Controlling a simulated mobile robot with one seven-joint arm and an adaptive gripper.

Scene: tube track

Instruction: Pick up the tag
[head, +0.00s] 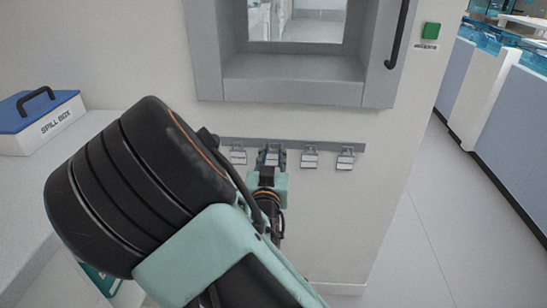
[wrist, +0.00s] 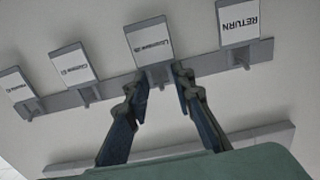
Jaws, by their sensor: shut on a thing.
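Several white tags hang in a row on a grey rail, and their lettering appears upside down in the wrist view. My gripper (wrist: 160,79) is at the second tag from the right (wrist: 149,38) there, with one finger on each side of its lower end by the peg. It is shut on this tag, which is still at the rail. In the head view my gripper (head: 272,160) covers most of the tag, second from left. The "RETURN" tag (wrist: 238,20) is beside it. Two more tags, with small print, hang on the other side (wrist: 73,64) (wrist: 15,86).
The rail (head: 330,146) runs along the wall under a grey framed hatch (head: 290,92). A white spill box (head: 50,125) with a blue lid stands on the bench at left. Open floor (head: 450,220) lies to the right.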

